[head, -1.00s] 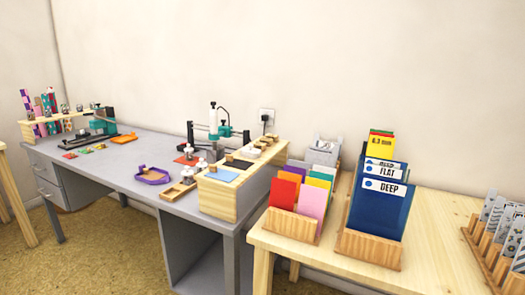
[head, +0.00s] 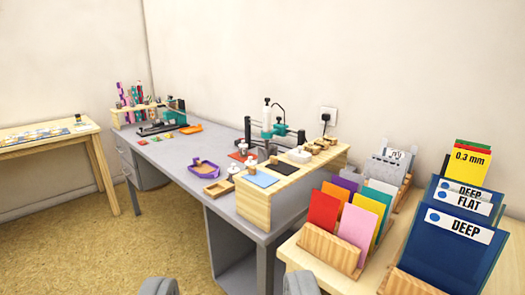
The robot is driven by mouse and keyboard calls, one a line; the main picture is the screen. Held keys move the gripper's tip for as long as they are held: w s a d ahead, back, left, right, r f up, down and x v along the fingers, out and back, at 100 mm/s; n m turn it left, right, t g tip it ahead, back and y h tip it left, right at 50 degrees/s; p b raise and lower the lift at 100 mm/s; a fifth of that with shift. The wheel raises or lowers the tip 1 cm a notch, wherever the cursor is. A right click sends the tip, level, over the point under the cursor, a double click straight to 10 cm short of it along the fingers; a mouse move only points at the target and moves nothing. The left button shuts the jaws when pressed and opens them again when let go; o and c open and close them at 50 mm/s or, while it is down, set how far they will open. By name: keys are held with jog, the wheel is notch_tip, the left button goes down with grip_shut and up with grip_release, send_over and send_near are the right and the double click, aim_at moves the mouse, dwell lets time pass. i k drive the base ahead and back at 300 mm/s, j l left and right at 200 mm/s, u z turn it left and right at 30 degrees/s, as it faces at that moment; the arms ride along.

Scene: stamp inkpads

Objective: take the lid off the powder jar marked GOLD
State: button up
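No jar with a readable GOLD mark shows. Small round pieces with white and wooden tops (head: 299,156) sit on the wooden riser (head: 255,205) at the right end of the grey desk (head: 190,177). White-knobbed pieces (head: 233,171) stand just left of the riser. They are too small for me to tell whether any is a powder jar. The tips of my gripper (head: 229,286) show at the bottom edge as two grey rounded shapes. They are wide apart with nothing between them, well short of the desk.
A wooden table (head: 330,277) at right holds racks of coloured cards (head: 325,212) and blue folders (head: 452,240). A press (head: 267,118) stands on the desk behind the riser. Another wooden table (head: 40,147) is at far left. The carpet (head: 140,240) before the desk is clear.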

aim_at(244, 145)
jog(key=i+j, duration=0.3)
jog(key=i, duration=0.2)
jog(key=i+j, duration=0.25)
jog(key=i, duration=0.3)
jog(key=i+j, duration=0.3)
jog(key=i, duration=0.2)
jog(key=i+j, duration=0.25)
jog(key=i, duration=0.3)
jog(key=i+j, duration=0.3)
jog(key=i, duration=0.2)
